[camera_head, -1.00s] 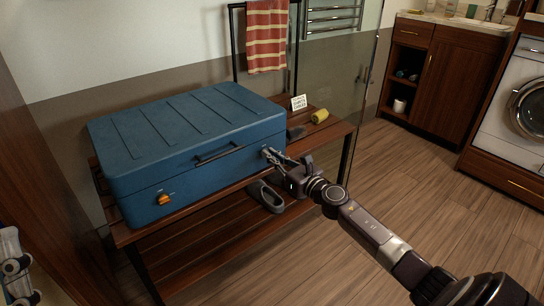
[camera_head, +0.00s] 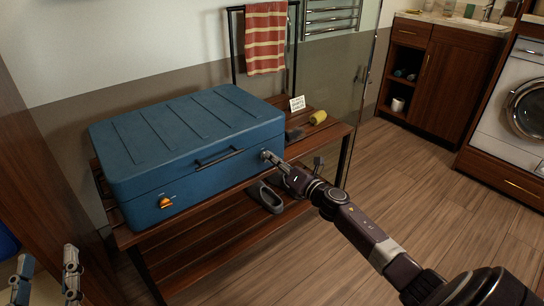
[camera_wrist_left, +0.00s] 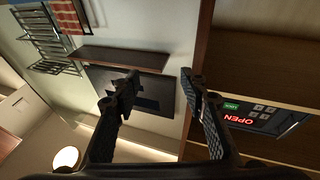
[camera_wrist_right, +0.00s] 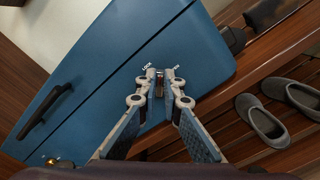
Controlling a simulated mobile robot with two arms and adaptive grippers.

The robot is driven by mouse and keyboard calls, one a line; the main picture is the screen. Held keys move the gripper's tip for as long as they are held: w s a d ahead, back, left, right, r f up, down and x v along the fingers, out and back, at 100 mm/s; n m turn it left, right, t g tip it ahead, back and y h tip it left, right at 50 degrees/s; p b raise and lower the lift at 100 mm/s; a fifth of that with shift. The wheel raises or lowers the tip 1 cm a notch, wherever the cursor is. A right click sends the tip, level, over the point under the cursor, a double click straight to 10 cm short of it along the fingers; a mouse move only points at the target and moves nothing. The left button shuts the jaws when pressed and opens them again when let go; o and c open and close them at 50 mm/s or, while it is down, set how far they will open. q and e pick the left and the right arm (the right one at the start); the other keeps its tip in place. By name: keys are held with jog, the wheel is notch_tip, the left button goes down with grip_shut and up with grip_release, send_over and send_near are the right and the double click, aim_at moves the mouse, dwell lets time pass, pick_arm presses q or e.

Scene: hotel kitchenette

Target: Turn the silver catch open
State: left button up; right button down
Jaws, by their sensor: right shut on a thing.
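A blue suitcase (camera_head: 200,135) lies shut on a wooden slatted bench, its front facing me. The silver catch (camera_wrist_right: 159,84) is on the right part of its front, between small printed labels; the left one reads LOCK. My right gripper (camera_head: 268,155) is shut on this catch, its fingertips covering most of it. In the right wrist view my gripper (camera_wrist_right: 160,88) has one fingertip on each side of the catch. An orange catch (camera_head: 165,202) sits on the left part of the front. My left gripper (camera_head: 47,268) is open and empty at the lower left, away from the suitcase.
A dark handle (camera_head: 218,156) is between the catches. Grey shoes (camera_head: 266,197) sit on the lower shelf. A small sign (camera_head: 297,103) and a yellow rolled item (camera_head: 318,117) are on the bench's right end. A glass panel (camera_head: 335,75) stands behind; open floor lies right.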

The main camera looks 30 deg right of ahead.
pick_arm(q)
jog(key=s+a+f+g+y+p, duration=0.1)
jog(key=f+g, duration=0.4)
jog(key=f, duration=0.5)
jog(key=s+a+f+g+y+p, duration=0.2)
jog(key=s+f+g, duration=0.4)
jog(key=f, duration=0.5)
jog(key=shift+a+y+p, duration=0.3)
jog(key=shift+a+p, duration=0.2)
jog(key=shift+a, duration=0.25)
pick_arm(e)
jog(key=shift+d+f+m, duration=0.1)
jog(key=shift+f+m, duration=0.05)
jog(key=shift+m, duration=1.45)
jog(key=shift+d+f+m, duration=0.1)
jog(key=shift+f+m, duration=0.05)
jog(key=shift+m, duration=1.45)
jog(key=shift+f+m, duration=0.15)
jog(key=shift+m, duration=1.45)
jog(key=c, duration=2.1)
grip_release()
jog(key=shift+s, duration=0.1)
jog(key=s+d, duration=0.1)
jog(key=s, duration=1)
jog(key=shift+s, duration=0.4)
